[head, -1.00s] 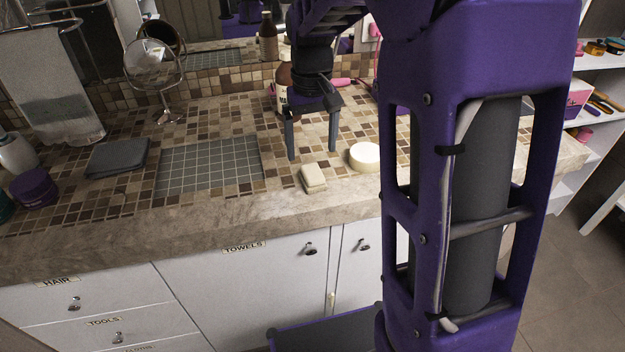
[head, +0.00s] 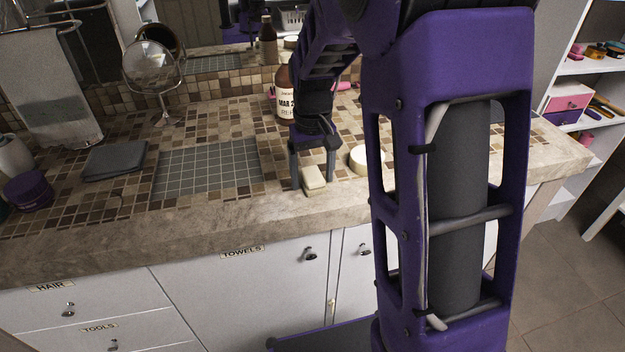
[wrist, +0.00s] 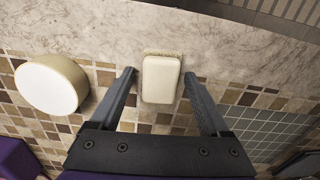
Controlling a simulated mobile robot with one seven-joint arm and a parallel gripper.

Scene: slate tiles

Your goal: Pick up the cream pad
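The cream pad (head: 313,178) is a small rounded block lying on the tiled counter near its front stone edge. In the wrist view the cream pad (wrist: 161,79) shows between and slightly beyond the fingertips, with a gap on each side. My gripper (head: 313,186) is open above the pad, one finger to its left and one to its right in the head view. In the wrist view my gripper (wrist: 160,76) also shows open and empty. The height of the fingertips over the counter is hard to tell.
A round cream disc (head: 366,159) stands close to the right of the pad; it also shows in the wrist view (wrist: 50,84). A brown bottle (head: 285,98) stands behind my gripper. A grey grid mat (head: 205,168) and a folded dark cloth (head: 115,160) lie left.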

